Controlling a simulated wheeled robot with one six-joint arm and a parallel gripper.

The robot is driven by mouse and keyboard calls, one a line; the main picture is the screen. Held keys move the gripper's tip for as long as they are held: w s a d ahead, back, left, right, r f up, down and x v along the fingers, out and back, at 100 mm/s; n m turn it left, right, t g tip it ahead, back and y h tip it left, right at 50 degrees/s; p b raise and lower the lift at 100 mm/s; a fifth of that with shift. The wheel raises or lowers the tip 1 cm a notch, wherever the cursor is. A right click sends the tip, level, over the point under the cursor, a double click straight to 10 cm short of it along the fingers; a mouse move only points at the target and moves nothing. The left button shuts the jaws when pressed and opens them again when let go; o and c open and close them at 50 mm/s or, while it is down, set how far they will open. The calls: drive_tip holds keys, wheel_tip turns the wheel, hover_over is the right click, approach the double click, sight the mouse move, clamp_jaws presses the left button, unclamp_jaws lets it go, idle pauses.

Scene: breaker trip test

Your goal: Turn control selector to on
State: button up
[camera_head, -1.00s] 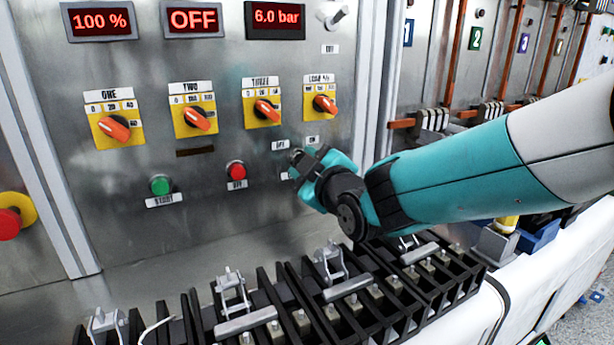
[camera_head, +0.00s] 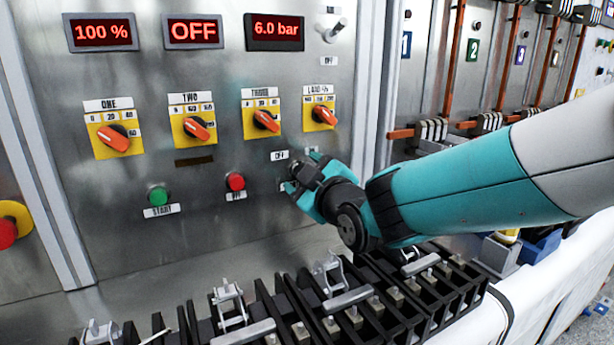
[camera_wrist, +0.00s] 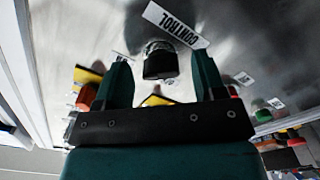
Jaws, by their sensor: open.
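My gripper is open and holds nothing. In the head view my gripper (camera_head: 298,182) is close to the panel and hides the knob. An OFF label (camera_head: 280,155) shows just above and left of it. I cannot tell the knob's exact setting.
Orange rotary switches on yellow plates (camera_head: 196,128) line the panel above. A green START button (camera_head: 158,196) and a red button (camera_head: 235,182) are left of my gripper. A black terminal rack (camera_head: 330,300) stands below. The OFF display (camera_head: 193,31) is lit red.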

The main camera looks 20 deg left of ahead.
drive_tip(key=shift+r+p, duration=0.15)
drive_tip(key=shift+p, duration=0.2)
drive_tip(key=s+d+n+p, duration=0.1)
drive_tip(key=s+d+n, duration=0.2)
drive_tip(key=n, duration=0.3)
drive_tip(key=s+d+n+p, duration=0.2)
drive_tip(key=s+d+n, duration=0.2)
drive_tip(key=d+n, duration=0.2)
drive_tip(key=s+d+f+n+p, duration=0.1)
drive_tip(key=s+d+n, duration=0.3)
drive_tip(key=n, duration=0.2)
drive_tip(key=shift+s+d+p, duration=0.2)
drive_tip(key=shift+s+p, duration=0.05)
drive_tip(key=shift+p, duration=0.05)
drive_tip(key=r+m, duration=0.1)
drive_tip(key=p, duration=0.1)
drive_tip(key=d+r+m+g+p, duration=0.1)
drive_tip(key=shift+w+d+r+m+h, duration=0.1)
drive_tip(key=shift+w+r+m+h, duration=0.2)
drive_tip(key=shift+h, duration=0.1)
drive_tip(key=s+d+r+m+g+h+p, duration=0.2)
drive_tip(key=s+d+r+m+g+p, duration=0.1)
drive_tip(key=d+m, duration=0.3)
drive_tip(key=s+d+r+m+g+h+p, duration=0.3)
drive_tip(key=d+m, duration=0.3)
drive_tip(key=m, duration=0.5)
drive_tip(key=shift+s+d+r+g+p, duration=0.25)
drive_tip(key=shift+s+d+g+p, duration=0.1)
drive_tip(key=shift+s+g, duration=0.15)
